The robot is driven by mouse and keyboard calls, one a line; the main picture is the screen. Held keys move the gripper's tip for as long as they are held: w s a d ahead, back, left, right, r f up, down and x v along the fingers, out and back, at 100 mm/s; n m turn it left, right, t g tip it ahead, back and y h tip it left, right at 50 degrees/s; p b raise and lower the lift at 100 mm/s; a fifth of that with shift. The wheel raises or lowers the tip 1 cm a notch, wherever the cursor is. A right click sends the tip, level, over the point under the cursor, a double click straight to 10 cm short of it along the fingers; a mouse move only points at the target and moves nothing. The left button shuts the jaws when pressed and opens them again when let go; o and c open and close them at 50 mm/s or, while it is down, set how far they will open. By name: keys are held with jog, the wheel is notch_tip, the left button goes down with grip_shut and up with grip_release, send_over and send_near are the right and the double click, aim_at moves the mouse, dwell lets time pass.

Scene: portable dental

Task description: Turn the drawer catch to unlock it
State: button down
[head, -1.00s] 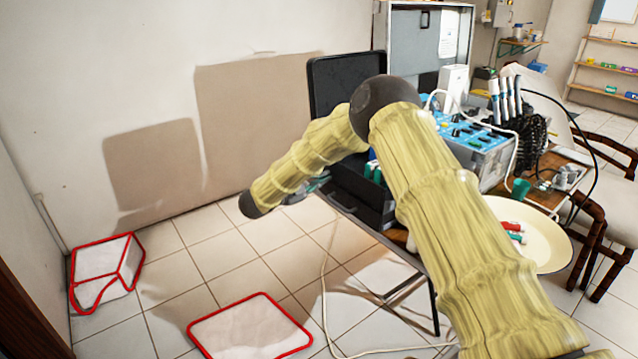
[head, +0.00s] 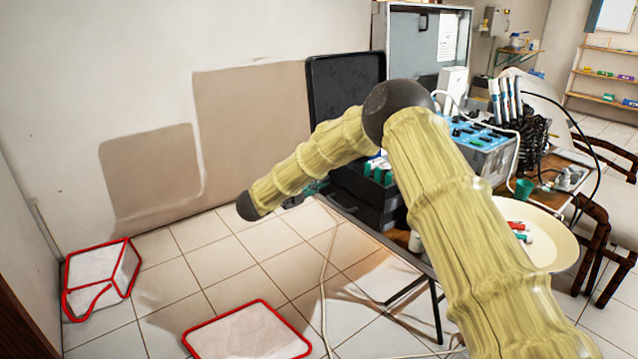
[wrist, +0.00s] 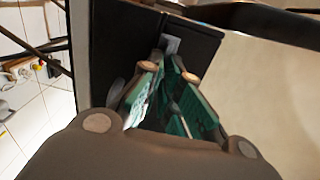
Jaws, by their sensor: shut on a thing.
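A small grey catch (wrist: 171,45) sits on a black drawer face (wrist: 193,42) in the wrist view. My gripper (wrist: 170,72), with green-sided fingers, points straight at it. The fingertips are close together at the catch's near end and closed on it. The catch's near part is hidden between the fingers, so its angle is hard to read. In the head view the black drawer case (head: 362,208) stands on the table's left end.
A blue-topped unit (head: 485,138) with handpieces, a pale round tray (head: 545,240) and a green cup (head: 523,189) stand on the table to the right. Red-edged white boxes (head: 100,272) lie on the floor at left. The tiled floor between is mostly clear.

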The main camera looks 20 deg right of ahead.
jog(key=shift+f, duration=0.1)
jog(key=c, duration=1.6)
grip_release()
jog(key=shift+c, duration=0.2)
jog(key=v, duration=1.2)
